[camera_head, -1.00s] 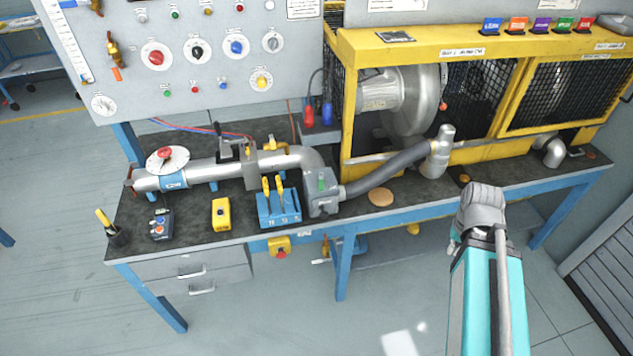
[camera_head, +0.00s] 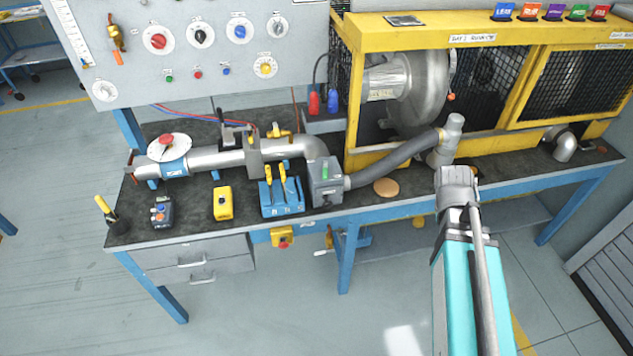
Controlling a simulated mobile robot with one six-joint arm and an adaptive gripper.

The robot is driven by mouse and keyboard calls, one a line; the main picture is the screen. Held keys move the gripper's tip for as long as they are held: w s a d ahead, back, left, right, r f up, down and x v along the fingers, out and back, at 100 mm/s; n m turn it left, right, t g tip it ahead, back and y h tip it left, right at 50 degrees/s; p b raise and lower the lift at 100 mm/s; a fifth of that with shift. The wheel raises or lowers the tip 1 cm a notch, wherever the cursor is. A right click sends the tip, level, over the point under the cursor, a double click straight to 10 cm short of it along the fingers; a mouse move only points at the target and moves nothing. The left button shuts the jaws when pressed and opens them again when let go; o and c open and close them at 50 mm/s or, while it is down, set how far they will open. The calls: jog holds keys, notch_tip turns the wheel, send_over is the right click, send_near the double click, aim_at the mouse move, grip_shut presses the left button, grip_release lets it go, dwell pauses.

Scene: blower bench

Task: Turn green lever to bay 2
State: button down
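The green lever (camera_head: 325,170) stands on top of a grey diverter box (camera_head: 325,188) on the bench, just right of the blue block with yellow levers. A corrugated grey hose (camera_head: 395,161) runs from the box to a metal elbow by the yellow cage. A sign on the cage reads as a bay label; the lever's bay markings are too small to read. My gripper (camera_head: 457,180) is at the bench's front edge, right of the lever and well apart from it. Its fingers are hidden or too small to show whether they are open.
Left of the lever stand a blue block with yellow levers (camera_head: 282,198), a yellow box (camera_head: 222,204) and a button box (camera_head: 162,213). A metal pipe (camera_head: 215,157) runs behind them. The yellow cage (camera_head: 415,42) rises behind the hose. A round tan disc (camera_head: 386,187) lies in front of it.

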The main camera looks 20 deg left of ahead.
jog(key=w+a+f+n+t+h+b, duration=0.25)
jog(key=a+b, duration=0.25)
jog(key=a, duration=0.3)
jog(key=w+a+f+n+t+h+b, duration=0.2)
jog(key=w+a+b, duration=0.2)
jog(key=a, duration=0.3)
jog(key=w+a+f+n+t+h+b, duration=0.25)
jog(key=a+b, duration=0.25)
jog(key=a, duration=0.3)
jog(key=s+a+n+t+b, duration=0.2)
jog(key=s+a+t+b, duration=0.1)
jog(key=a, duration=1)
jog(key=s+a+r+n+t+y+b, duration=0.1)
jog(key=a+t+b, duration=0.4)
jog(key=a, duration=0.8)
jog(key=shift+s+n+t+b, duration=0.3)
jog(key=shift+s+n+b, duration=0.3)
jog(key=shift+s, duration=0.45)
jog(key=shift+w+d, duration=0.15)
jog(key=shift+w, duration=0.05)
